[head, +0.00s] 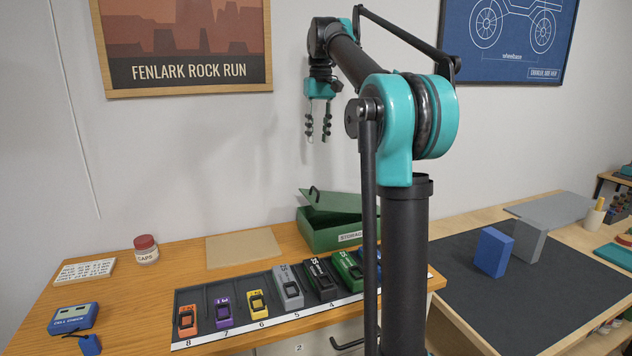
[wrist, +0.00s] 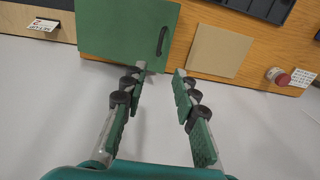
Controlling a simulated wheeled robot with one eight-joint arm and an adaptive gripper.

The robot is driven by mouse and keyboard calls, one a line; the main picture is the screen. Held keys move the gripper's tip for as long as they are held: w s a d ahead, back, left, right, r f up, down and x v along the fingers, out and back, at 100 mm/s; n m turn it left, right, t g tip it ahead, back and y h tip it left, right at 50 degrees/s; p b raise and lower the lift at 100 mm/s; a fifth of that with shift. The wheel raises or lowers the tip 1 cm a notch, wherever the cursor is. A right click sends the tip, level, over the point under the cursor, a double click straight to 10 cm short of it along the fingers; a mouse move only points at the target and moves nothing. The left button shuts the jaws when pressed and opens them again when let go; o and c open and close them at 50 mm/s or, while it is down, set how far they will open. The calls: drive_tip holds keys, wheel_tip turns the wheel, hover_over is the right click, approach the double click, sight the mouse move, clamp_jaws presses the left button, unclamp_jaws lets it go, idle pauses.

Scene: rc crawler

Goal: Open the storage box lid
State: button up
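The green storage box (head: 325,238) stands at the back of the wooden bench, with a "STORAGE" label on its front. Its green lid (head: 333,202) is raised at a tilt above the box, leaving a dark gap beneath it. A black handle (head: 314,194) is near the lid's left end. The wrist view also shows the lid (wrist: 120,35) and its handle (wrist: 162,41). My gripper (head: 318,138) is above the box, well clear of the lid. Its fingers (wrist: 160,72) are spread, with nothing between them. My arm hides the box's right side.
A tray (head: 240,312) with several coloured battery packs lies in front of the box. A tan board (head: 242,250) and a caps jar (head: 146,250) are to the left. Blue (head: 492,252) and grey (head: 528,241) blocks stand on the right bench. The wall is close behind.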

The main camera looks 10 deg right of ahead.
sight(315, 188)
drive_tip(key=f, duration=1.5)
drive_tip(key=shift+s+a, duration=0.1)
drive_tip(key=shift+a, duration=0.25)
drive_tip(key=shift+c, duration=0.3)
clamp_jaws()
